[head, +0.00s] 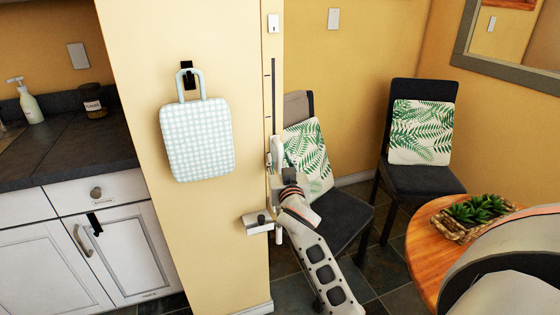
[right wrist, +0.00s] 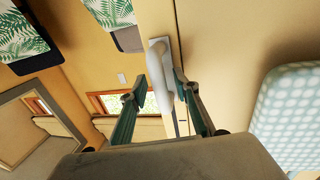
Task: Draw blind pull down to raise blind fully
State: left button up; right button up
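The blind pull is a white upright handle (head: 277,152) on a dark slotted track (head: 274,85) along the narrow wall edge. It also shows in the right wrist view as a rounded white bar (right wrist: 158,75). My right gripper (head: 288,178) is at the handle's lower part in the head view. In the right wrist view its two fingers (right wrist: 160,90) stand apart, one on either side of the bar. A gap shows on the left side; contact on the right is unclear. My left gripper is not in view. No blind is clearly visible.
A checked padded bag (head: 197,140) hangs on the wall left of the track. A white bracket (head: 258,223) with a dark knob sticks out below the handle. Chairs (head: 420,180) with leaf-print cushions stand behind. A round wooden table (head: 425,235) with a plant basket (head: 470,218) is at right.

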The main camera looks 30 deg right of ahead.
jog(key=v, duration=1.2)
jog(key=shift+r, duration=0.1)
pick_arm(q)
jog(key=p, duration=0.1)
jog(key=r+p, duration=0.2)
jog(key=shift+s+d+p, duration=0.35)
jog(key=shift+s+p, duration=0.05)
pick_arm(e)
jog(key=s+a+f+n+g+y, duration=0.2)
jog(key=s+a+f+n+y, duration=0.1)
jog(key=s+a+f, duration=0.3)
jog(key=s+a+f+n+g+y, duration=0.2)
jog(key=s+a+f, duration=0.3)
jog(key=s+f, duration=0.5)
jog(key=s+a+f+n+g+y, duration=0.1)
jog(key=s+a+f+n+y, duration=0.3)
jog(key=s+f, duration=0.4)
notch_tip(320, 180, down, 7)
jog(key=a+y, duration=0.1)
jog(key=a, duration=0.1)
jog(key=shift+a+g, duration=0.4)
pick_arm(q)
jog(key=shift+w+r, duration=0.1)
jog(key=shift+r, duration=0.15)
pick_arm(e)
jog(key=shift+r, duration=0.1)
